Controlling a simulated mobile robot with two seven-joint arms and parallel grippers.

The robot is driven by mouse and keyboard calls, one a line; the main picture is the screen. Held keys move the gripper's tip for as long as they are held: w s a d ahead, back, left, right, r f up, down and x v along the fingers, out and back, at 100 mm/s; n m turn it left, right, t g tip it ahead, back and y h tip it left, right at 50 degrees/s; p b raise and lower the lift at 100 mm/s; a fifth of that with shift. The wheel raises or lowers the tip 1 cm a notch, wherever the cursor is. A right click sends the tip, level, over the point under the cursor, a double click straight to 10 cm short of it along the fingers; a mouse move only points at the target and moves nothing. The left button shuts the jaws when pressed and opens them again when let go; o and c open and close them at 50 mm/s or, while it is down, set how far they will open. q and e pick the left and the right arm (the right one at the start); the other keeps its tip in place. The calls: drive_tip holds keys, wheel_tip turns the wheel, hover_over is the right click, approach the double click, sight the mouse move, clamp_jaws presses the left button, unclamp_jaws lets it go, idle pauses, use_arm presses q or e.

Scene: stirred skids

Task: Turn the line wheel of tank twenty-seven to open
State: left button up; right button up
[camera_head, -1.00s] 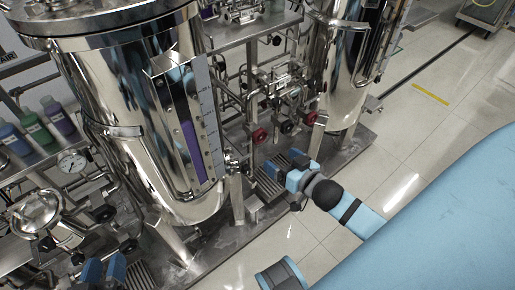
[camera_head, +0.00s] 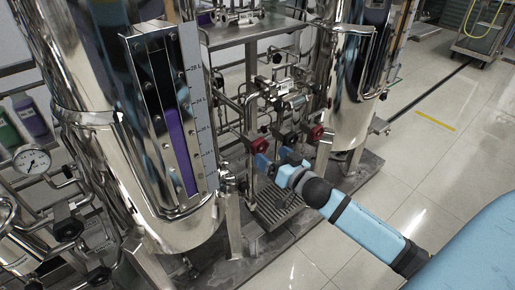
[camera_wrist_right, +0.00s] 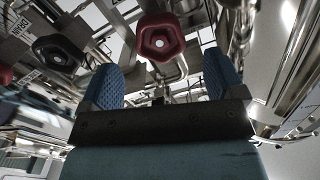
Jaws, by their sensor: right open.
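Small hand wheels sit on the pipework between two steel tanks: a red wheel (camera_head: 258,145), a dark wheel (camera_head: 291,139) and another red wheel (camera_head: 317,132). My right gripper (camera_head: 275,159) is open beside these wheels, its blue fingers partly overlapping them. In the right wrist view, a red wheel (camera_wrist_right: 160,37) shows beyond and between the open fingers (camera_wrist_right: 163,77), apart from them. A black wheel (camera_wrist_right: 58,52) lies to its left there, with a second red one (camera_wrist_right: 5,75) at the edge. I cannot read a tank number. My left gripper is not in view.
The large tank (camera_head: 95,150) with a level gauge (camera_head: 178,125) stands close on the left. Another tank (camera_head: 350,90) stands behind right. Pipes and skid legs crowd the wheels. A pressure gauge (camera_head: 32,160) is at left. The floor (camera_head: 430,150) at right is clear.

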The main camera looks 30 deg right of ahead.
sight(262, 148)
drive_tip(key=w, duration=0.2)
drive_tip(key=w+b, duration=0.1)
drive_tip(key=w, duration=0.2)
drive_tip(key=shift+w+a+f, duration=0.1)
drive_tip(key=shift+w+a, duration=0.15)
drive_tip(key=shift+w, duration=0.05)
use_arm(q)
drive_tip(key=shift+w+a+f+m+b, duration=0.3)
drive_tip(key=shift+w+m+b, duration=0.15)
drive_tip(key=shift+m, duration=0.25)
use_arm(e)
drive_tip(key=shift+w, duration=0.75)
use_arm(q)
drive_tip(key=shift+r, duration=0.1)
use_arm(e)
drive_tip(key=c, duration=0.9)
